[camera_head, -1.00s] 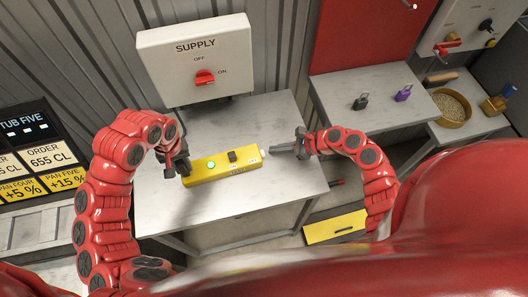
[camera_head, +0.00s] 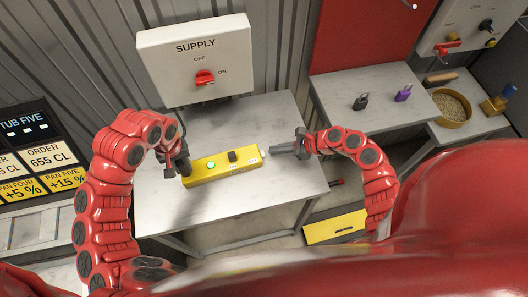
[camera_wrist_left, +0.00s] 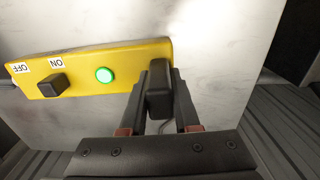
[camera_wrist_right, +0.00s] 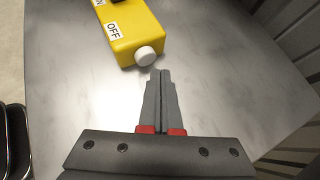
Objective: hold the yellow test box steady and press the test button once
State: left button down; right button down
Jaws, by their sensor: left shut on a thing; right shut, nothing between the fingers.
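The yellow test box (camera_head: 222,170) lies on the grey table. It has a lit green lamp (camera_wrist_left: 104,75), a black switch (camera_wrist_left: 53,85) between ON and OFF labels, and a white round button (camera_wrist_right: 146,56) on its right end. My left gripper (camera_head: 183,168) is at the box's left end. It is shut on a black grip (camera_wrist_left: 158,92) there. My right gripper (camera_head: 272,150) is shut and empty, with its tips (camera_wrist_right: 160,72) just off the white button. A small gap shows in the head view.
The supply panel (camera_head: 197,58) with a red switch stands behind the table (camera_head: 240,125). A side table (camera_head: 365,88) at right holds a black and a purple item. A bowl (camera_head: 452,108) sits further right. The tabletop around the box is clear.

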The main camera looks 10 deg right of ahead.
jog(key=shift+a, duration=0.15)
jog(key=shift+a, duration=0.35)
jog(key=shift+a, duration=0.6)
dwell(1.1)
jog(key=shift+d, duration=1.05)
jog(key=shift+w+d, duration=0.15)
jog(key=shift+d, duration=2.35)
